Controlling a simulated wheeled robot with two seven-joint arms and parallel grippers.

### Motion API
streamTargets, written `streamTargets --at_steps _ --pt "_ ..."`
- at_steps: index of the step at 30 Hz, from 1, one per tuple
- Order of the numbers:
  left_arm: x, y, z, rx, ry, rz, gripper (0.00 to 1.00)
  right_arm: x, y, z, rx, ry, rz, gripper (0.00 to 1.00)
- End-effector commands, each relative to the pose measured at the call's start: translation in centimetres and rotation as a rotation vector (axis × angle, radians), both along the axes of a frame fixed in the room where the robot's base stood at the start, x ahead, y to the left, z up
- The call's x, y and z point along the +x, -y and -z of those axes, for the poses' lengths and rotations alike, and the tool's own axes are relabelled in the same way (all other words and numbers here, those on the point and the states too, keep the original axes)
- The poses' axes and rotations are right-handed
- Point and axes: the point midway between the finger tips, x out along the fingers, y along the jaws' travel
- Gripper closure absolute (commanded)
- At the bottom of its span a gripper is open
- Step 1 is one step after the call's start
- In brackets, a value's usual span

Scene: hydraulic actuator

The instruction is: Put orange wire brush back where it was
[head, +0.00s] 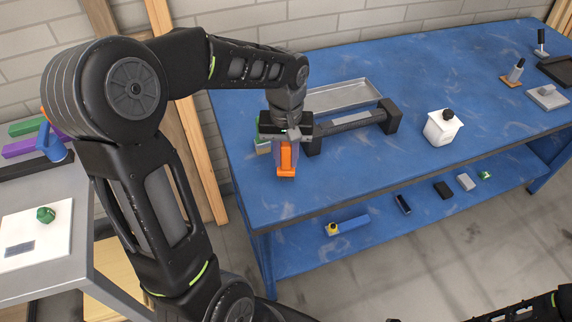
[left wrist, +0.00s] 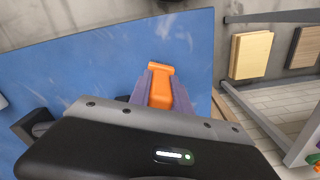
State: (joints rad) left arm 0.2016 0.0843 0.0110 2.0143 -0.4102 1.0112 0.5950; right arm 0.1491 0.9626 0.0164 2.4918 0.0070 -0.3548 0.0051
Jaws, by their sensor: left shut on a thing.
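The orange wire brush (head: 287,161) is at the left end of the blue table (head: 250,195), its orange end pointing toward the table's front edge. My left gripper (head: 288,147) is shut on it from above. In the left wrist view, the brush (left wrist: 160,88) lies between the two purple-grey fingers of the left gripper (left wrist: 160,90), over the blue tabletop. I cannot tell whether the brush touches the table. Its far end is hidden by the gripper. My right gripper is not in view; only a dark arm part shows at the bottom right.
A black-ended grey actuator (head: 352,124) lies just right of the gripper, with a metal tray (head: 340,95) behind it. A white container (head: 442,128) stands further right. Small parts lie on the lower shelf (head: 375,223). The table's front left area is clear.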

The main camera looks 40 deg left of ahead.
Motion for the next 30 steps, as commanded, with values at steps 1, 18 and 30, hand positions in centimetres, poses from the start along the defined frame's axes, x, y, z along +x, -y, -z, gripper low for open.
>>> streamTargets --at_steps 1,18,30 --pt "-0.1 0.0 0.5 -0.001 -0.003 0.0 1.0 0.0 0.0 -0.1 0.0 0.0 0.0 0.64" --pt "0.0 0.0 3.7 -0.001 -0.001 0.0 1.0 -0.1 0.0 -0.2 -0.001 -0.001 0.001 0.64" --pt "-0.1 0.0 3.7 -0.001 -0.002 0.0 0.55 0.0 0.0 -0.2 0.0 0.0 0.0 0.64"
